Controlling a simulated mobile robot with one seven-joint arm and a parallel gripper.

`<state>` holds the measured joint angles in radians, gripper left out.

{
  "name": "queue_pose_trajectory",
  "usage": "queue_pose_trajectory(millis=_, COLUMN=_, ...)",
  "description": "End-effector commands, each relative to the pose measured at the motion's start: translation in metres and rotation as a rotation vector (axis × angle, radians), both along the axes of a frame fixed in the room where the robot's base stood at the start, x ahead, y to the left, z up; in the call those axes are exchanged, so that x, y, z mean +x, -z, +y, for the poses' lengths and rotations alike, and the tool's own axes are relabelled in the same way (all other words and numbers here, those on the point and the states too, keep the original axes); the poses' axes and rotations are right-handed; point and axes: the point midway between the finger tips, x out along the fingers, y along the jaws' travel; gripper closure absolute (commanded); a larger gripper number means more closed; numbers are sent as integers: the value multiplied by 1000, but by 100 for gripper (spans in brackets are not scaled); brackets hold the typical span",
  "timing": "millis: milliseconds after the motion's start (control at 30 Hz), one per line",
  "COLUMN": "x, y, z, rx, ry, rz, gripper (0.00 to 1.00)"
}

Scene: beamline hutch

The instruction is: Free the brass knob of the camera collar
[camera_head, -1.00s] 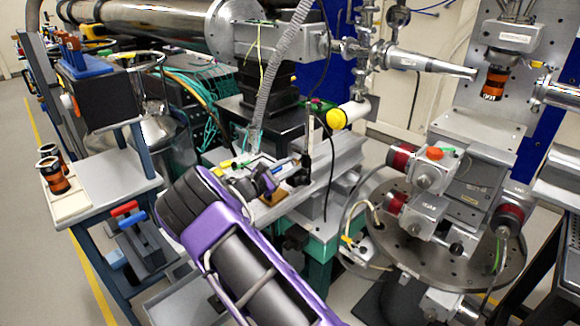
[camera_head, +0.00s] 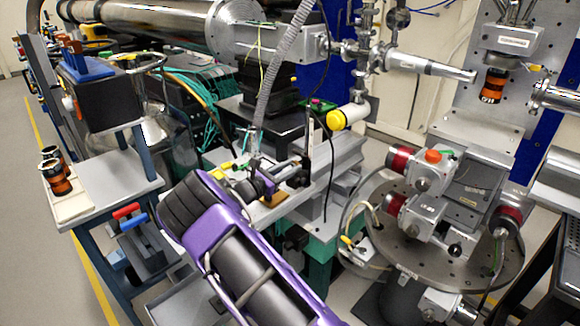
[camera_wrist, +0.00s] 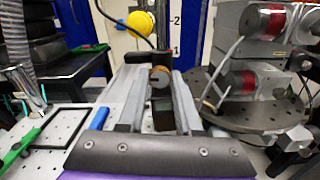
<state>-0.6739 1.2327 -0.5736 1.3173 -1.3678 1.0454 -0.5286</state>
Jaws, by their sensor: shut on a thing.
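The brass knob (camera_wrist: 160,76) shows in the wrist view as a small brownish disc with a dark slot. It sits between the tips of my gripper (camera_wrist: 159,82), whose two long grey fingers are shut on it from left and right. Just behind the knob is a black block (camera_wrist: 160,59), which seems to be part of the camera collar. A yellow round cap (camera_wrist: 140,22) stands above it. In the head view, the yellow cap (camera_head: 336,120) ends a pale cylinder over the rail, and my gripper (camera_head: 300,166) reaches the black post below. The knob is hidden there.
A perforated bench (camera_wrist: 62,125) with a blue-handled tool (camera_wrist: 99,118) and a green item (camera_wrist: 20,148) lies left of my fingers. A round turntable (camera_wrist: 215,115) with red-banded motors stands close on the right. A ribbed hose (camera_head: 283,70) hangs near the arm.

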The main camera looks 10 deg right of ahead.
Motion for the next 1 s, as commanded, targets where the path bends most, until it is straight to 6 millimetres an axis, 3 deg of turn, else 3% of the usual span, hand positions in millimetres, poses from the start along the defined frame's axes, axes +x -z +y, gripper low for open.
queue_pose_trajectory(millis=300, x=0, y=0, z=1, rx=-73, ry=-1, rz=102, gripper=100)
queue_pose_trajectory(millis=800, x=0, y=0, z=0, rx=-87, ry=-1, rz=120, gripper=100)
queue_pose_trajectory(millis=833, x=0, y=0, z=0, rx=-87, ry=-1, rz=120, gripper=63)
queue_pose_trajectory(millis=1000, x=0, y=0, z=0, rx=-86, ry=0, rz=119, gripper=37)
